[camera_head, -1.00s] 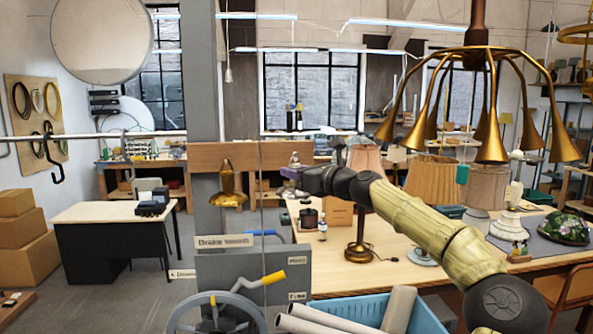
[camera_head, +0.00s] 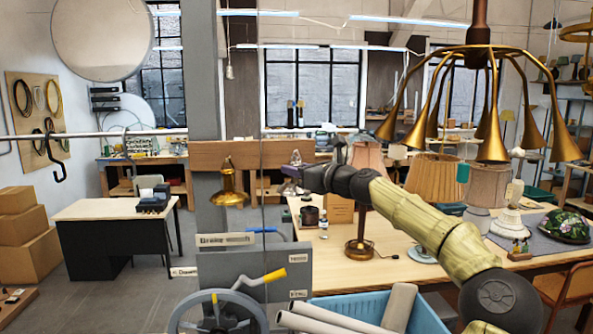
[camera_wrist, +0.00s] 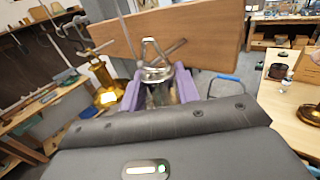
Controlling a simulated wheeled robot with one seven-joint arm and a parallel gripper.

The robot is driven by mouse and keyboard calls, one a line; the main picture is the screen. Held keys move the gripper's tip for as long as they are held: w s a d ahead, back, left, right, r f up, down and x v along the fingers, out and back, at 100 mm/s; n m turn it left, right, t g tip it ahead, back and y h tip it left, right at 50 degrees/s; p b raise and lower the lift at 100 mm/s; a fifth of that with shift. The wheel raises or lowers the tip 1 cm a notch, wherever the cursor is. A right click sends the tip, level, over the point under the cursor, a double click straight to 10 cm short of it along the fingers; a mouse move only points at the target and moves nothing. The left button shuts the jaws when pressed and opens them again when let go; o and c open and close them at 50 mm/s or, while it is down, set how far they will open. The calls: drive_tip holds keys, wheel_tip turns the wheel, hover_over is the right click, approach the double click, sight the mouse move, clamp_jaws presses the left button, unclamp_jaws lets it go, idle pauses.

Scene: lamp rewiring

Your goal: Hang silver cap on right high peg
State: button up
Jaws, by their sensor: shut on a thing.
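The silver cap (camera_wrist: 157,74), with a wire loop on top, is between the purple fingers of my gripper (camera_wrist: 157,92). It shows small in the head view (camera_head: 295,157), at the right part of the wooden peg board (camera_head: 240,153). My gripper (camera_head: 291,171) is shut on it. In the wrist view a peg (camera_wrist: 176,47) sticks out from the board (camera_wrist: 200,35) close to the loop. I cannot tell whether the loop is around the peg or beside it. A brass cap (camera_head: 229,192) hangs at the board's left part and also shows in the wrist view (camera_wrist: 106,92).
A thin vertical cable (camera_head: 262,100) passes in front of the board. Below stand a grey panel with a yellow-handled crank (camera_head: 262,279) and a blue bin (camera_head: 365,303) of tubes. A brass chandelier (camera_head: 490,140) hangs above my arm. Lamps stand on the right table (camera_head: 400,268).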

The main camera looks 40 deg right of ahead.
drive_tip(key=shift+f, duration=0.15)
drive_tip(key=shift+w+d+f+b, duration=0.1)
drive_tip(key=shift+d+f+b, duration=0.05)
drive_tip(key=shift+f+b, duration=0.45)
idle(0.3)
drive_tip(key=o, duration=1.1)
drive_tip(key=s+d+b, duration=0.2)
drive_tip(key=s+b, duration=1.4)
drive_tip(key=s, duration=0.1)
drive_tip(key=shift+s, duration=0.15)
